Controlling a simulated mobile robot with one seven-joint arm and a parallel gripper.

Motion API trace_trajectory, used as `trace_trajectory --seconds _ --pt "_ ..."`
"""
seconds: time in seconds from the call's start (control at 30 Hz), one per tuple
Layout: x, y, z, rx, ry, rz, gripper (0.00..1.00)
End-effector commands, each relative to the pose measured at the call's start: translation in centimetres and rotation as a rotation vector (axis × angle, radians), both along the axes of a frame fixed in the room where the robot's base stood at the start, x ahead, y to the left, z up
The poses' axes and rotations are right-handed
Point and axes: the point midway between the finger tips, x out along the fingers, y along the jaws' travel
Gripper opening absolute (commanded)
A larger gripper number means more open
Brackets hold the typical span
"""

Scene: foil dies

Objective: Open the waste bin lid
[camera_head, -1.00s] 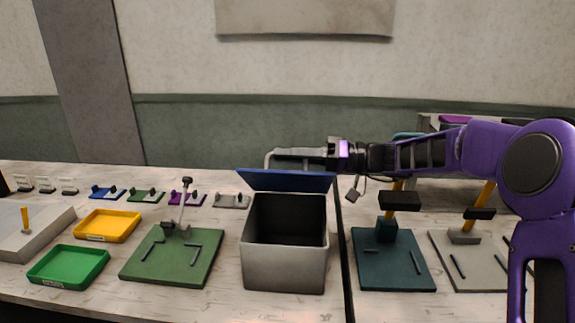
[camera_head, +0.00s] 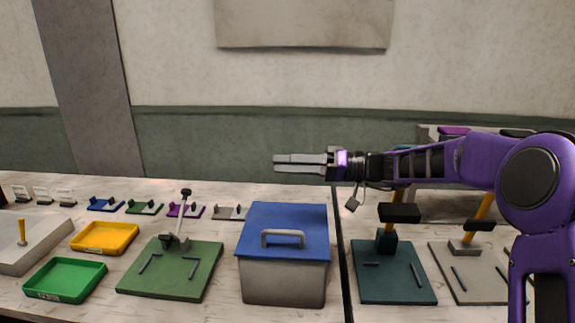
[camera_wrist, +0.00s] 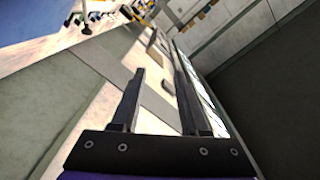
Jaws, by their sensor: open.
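The waste bin (camera_head: 284,285) is a grey box on the table, in the middle of the head view. Its blue lid (camera_head: 287,220) lies down over the top, with a grey bar handle (camera_head: 283,238) on its front part. The inside of the bin is hidden. My gripper (camera_head: 276,164) is open and empty, above and behind the lid and apart from it, pointing left. In the wrist view my gripper (camera_wrist: 160,85) shows two spread fingers with nothing between them.
A green base with a clamp (camera_head: 170,268) stands left of the bin. Yellow (camera_head: 105,238) and green (camera_head: 64,279) trays lie further left. A dark teal press base (camera_head: 393,285) is close on the right. The air above the lid is free.

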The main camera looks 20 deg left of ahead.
Motion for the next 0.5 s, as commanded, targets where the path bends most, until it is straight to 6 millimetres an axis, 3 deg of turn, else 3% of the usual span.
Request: trace_trajectory --seconds 0.17,0.5 --pt "0.4 -0.8 -0.1 0.0 0.0 -0.003 0.45" --pt "2.0 -6.0 0.0 0.001 -0.001 -0.002 0.45"
